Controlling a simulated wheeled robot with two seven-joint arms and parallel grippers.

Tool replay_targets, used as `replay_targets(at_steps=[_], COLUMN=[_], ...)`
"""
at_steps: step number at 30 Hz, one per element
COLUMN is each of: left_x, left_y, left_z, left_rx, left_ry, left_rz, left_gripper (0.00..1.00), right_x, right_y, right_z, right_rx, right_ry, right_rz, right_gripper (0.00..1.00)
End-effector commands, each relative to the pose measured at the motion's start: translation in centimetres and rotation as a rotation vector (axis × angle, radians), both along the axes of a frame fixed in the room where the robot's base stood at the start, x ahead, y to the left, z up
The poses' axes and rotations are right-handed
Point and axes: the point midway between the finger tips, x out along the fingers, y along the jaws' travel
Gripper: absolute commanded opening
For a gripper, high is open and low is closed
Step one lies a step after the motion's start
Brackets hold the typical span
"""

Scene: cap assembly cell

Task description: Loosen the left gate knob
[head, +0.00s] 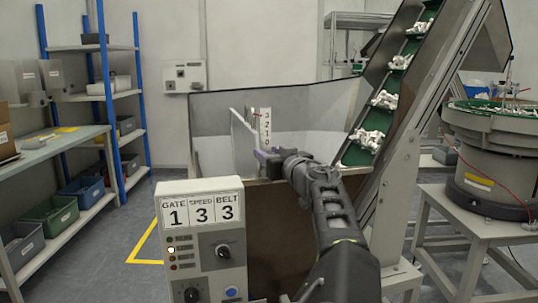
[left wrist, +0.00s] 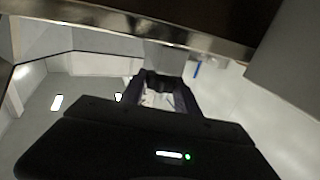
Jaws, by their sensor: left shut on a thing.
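My left gripper (head: 268,157) reaches to the front rim of the hopper, just below the white gate scale (head: 265,128) marked with numbers. The upright gate plate (head: 243,134) stands beside the scale on its left. The gripper is shut on the left gate knob, which is mostly hidden behind its fingers in the head view. In the left wrist view the fingers (left wrist: 160,92) close around a dark piece at the tips, below the metal rim (left wrist: 130,24). The knob's turn cannot be read. My right gripper is not in view.
A control box (head: 202,240) with dials reads gate 1, speed 3, belt 3. A green cleated belt (head: 382,100) carrying white parts rises at the right. A bowl feeder (head: 490,165) stands farther right. Shelves with bins (head: 62,215) are at the left, with open floor between.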

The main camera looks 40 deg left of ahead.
Motion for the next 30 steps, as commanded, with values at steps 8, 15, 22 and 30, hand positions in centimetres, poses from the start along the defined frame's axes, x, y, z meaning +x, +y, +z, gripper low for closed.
replay_targets(at_steps=[8,15,22,30], left_x=[0.0,0.1,0.1,0.1], left_y=[0.0,0.0,0.0,0.0], left_z=[0.0,0.1,0.3,0.7], left_rx=[0.0,0.001,0.002,0.002], left_ry=[0.0,0.002,0.002,0.003], left_rz=[0.0,0.032,0.131,0.311], left_gripper=[0.0,0.0,0.0,0.0], right_x=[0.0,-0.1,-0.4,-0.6], right_y=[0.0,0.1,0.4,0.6], right_z=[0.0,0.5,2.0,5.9], right_rx=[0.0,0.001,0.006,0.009], right_ry=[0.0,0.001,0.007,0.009], right_rz=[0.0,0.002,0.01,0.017], right_gripper=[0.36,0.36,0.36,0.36])
